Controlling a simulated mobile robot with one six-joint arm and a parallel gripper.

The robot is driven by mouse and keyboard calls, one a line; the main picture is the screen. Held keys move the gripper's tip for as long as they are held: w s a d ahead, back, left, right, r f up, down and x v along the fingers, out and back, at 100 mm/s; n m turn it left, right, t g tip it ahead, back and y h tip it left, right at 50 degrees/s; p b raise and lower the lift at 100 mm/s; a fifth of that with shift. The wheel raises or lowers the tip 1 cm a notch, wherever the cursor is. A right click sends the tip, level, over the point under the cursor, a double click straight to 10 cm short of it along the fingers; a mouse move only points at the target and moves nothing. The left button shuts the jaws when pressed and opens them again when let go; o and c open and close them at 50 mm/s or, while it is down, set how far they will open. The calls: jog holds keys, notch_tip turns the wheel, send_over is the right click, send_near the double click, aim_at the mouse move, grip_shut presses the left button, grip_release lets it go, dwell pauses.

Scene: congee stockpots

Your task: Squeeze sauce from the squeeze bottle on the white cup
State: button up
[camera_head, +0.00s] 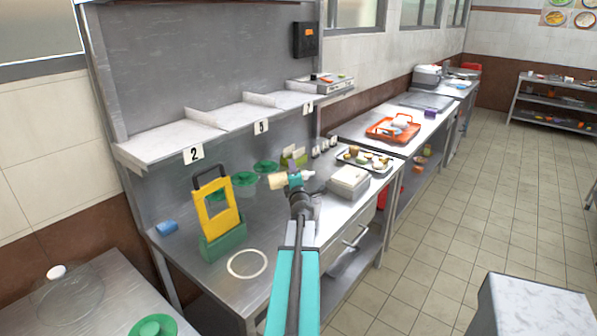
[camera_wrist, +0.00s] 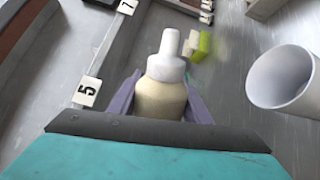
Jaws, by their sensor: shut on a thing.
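My gripper (camera_head: 293,176) is shut on the squeeze bottle, which has a cream body (camera_head: 278,181) and a white cap and nozzle. In the head view the bottle lies tilted on its side above the counter, nozzle to the right. In the wrist view the bottle (camera_wrist: 162,92) sits between the purple fingers of my gripper (camera_wrist: 160,103). The white cup (camera_wrist: 285,82) is at the right of the wrist view, apart from the bottle, with its open mouth partly visible. In the head view a pale shape beside my gripper may be the cup, mostly hidden.
A steel counter (camera_head: 190,262) holds a green holder with a yellow board (camera_head: 221,212), green lids (camera_head: 266,166), a white ring (camera_head: 247,264) and a white box (camera_head: 349,181). A tray of food (camera_head: 366,160) lies behind. A numbered shelf (camera_head: 170,144) overhangs the back.

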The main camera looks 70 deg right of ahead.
jog(key=shift+s+d+m+g+p, duration=0.1)
jog(key=shift+s+d+m+p, duration=0.3)
jog(key=shift+m+p, duration=2.1)
jog(key=shift+s+d+m+g+p, duration=0.2)
jog(key=shift+s+m+p, duration=0.45)
jog(key=shift+m+p, duration=1.85)
jog(key=shift+s+d+m+p, duration=0.35)
jog(key=shift+s+m+p, duration=0.15)
jog(key=shift+m+p, duration=1.95)
jog(key=shift+f, duration=0.1)
jog(key=shift+c, duration=0.3)
jog(key=shift+c, duration=1.4)
